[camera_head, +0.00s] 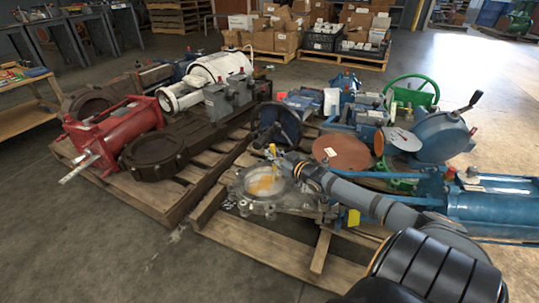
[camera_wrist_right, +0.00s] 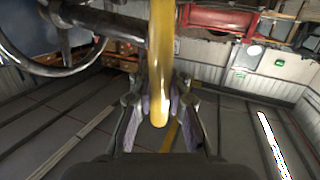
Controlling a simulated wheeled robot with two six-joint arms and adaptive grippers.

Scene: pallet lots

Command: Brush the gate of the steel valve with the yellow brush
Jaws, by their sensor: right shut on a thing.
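The steel valve (camera_head: 240,204) lies flat on the front pallet, its round gate (camera_head: 249,184) facing up. A yellow-orange patch shows on the gate; I cannot tell whether it is brush, residue or reflection. My right gripper (camera_head: 279,157) is over the valve's far side, with my arm coming in from the lower right. It is shut on the yellow brush (camera_head: 272,149), whose handle end sticks up above the fingers. In the right wrist view the curved yellow brush (camera_wrist_right: 161,40) stands between the two fingers. Its contact with the gate cannot be made out. My left gripper is not in view.
A rust-brown disc (camera_head: 342,153) and a blue valve (camera_head: 440,138) lie beyond my arm. A red cylinder (camera_head: 113,127) and a dark ring (camera_head: 150,157) are on the left pallet. Bare pallet slats (camera_head: 265,250) and open floor lie in front.

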